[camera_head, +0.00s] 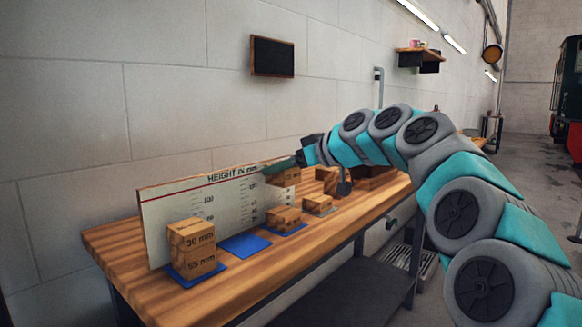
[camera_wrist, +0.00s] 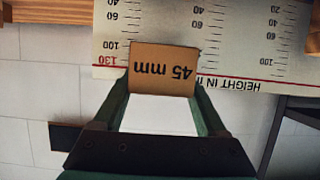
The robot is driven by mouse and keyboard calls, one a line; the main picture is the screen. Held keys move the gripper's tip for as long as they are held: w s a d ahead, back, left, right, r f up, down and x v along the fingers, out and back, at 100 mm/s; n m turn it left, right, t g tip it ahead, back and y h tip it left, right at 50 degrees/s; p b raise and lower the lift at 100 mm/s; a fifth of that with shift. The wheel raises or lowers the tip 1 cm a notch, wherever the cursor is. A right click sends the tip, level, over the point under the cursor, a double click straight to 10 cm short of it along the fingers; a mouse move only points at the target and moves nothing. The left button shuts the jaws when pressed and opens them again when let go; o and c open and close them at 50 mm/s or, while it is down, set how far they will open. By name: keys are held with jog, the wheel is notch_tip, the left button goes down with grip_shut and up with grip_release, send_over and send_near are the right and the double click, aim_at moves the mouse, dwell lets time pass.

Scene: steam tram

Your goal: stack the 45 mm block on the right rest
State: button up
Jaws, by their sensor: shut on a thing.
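The 45 mm block (camera_wrist: 163,69) is held between the two green fingers of my gripper (camera_wrist: 160,90), its label upside down in the wrist view. In the head view my gripper (camera_head: 284,165) holds this block (camera_head: 286,178) raised above the bench, in front of the height board. The right rest (camera_head: 299,229) is a blue pad bearing one light wooden block (camera_head: 284,219), whose label is too small to read. The held block appears above and behind that block, with a gap between them.
The height board (camera_head: 158,226) stands along the back of the bench (camera_head: 118,241). A 30 mm block (camera_head: 191,238) sits on a 55 mm block (camera_head: 193,263) on the left pad. The middle blue pad (camera_head: 245,246) is bare. A small block (camera_head: 318,204) lies farther right.

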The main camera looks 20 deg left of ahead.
jog(key=shift+f+b, duration=0.8)
jog(key=shift+f, duration=1.2)
jog(key=shift+f+b, duration=1.1)
jog(key=shift+f, duration=0.1)
jog(key=o, duration=1.4)
jog(key=shift+r+p, duration=0.45)
jog(key=shift+r, duration=0.5)
jog(key=shift+r, duration=0.3)
jog(key=shift+r, duration=0.1)
